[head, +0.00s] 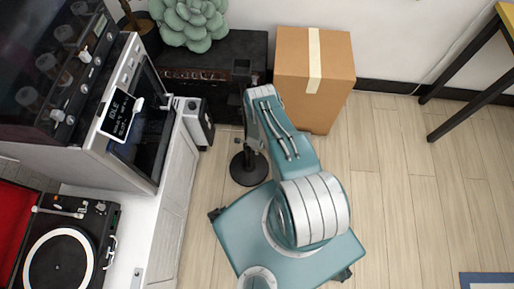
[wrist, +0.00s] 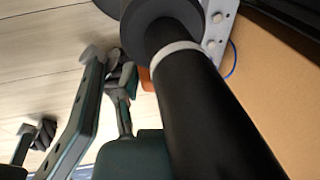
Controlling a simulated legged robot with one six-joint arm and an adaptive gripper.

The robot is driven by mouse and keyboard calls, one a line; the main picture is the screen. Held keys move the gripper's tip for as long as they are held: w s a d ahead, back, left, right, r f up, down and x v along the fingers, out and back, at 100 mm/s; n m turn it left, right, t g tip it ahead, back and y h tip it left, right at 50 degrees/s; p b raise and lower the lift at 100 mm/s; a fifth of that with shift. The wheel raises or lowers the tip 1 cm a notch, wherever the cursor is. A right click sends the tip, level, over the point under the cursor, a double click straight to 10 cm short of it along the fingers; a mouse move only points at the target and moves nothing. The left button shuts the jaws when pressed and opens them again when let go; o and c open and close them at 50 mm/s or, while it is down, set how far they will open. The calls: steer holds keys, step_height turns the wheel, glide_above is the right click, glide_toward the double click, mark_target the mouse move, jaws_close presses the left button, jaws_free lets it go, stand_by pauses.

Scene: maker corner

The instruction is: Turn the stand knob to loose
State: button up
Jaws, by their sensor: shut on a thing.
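The stand shows in the head view as a round black base (head: 243,171) on the floor, its upper part hidden behind my arm. In the wrist view its thick black post (wrist: 205,105), with a pale ring, runs from the top centre to the lower right. My gripper (wrist: 108,62) is left of the post, its narrow fingers closed around a small dark lobed piece (wrist: 124,76) that looks like the stand knob. The fingers cover part of it. A bit of orange shows behind it. Its loose or tight setting cannot be read. My fingertips are hidden in the head view.
A taped cardboard box (head: 313,85) stands close behind the stand. A low black cabinet (head: 220,62) with a green succulent (head: 188,22) is behind left. A white counter (head: 166,222) with a turntable (head: 65,255) runs along the left.

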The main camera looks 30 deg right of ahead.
steer(key=shift+s+d+f+t+h, duration=0.1)
steer(key=shift+s+d+t+h, duration=0.1)
steer(key=shift+t+h, duration=0.1)
steer(key=shift+a, duration=0.1)
steer(key=shift+a+t+h, duration=0.15)
steer(key=shift+t+h, duration=0.85)
steer(key=shift+t, duration=0.7)
steer(key=o, duration=1.2)
steer(key=shift+c, duration=0.2)
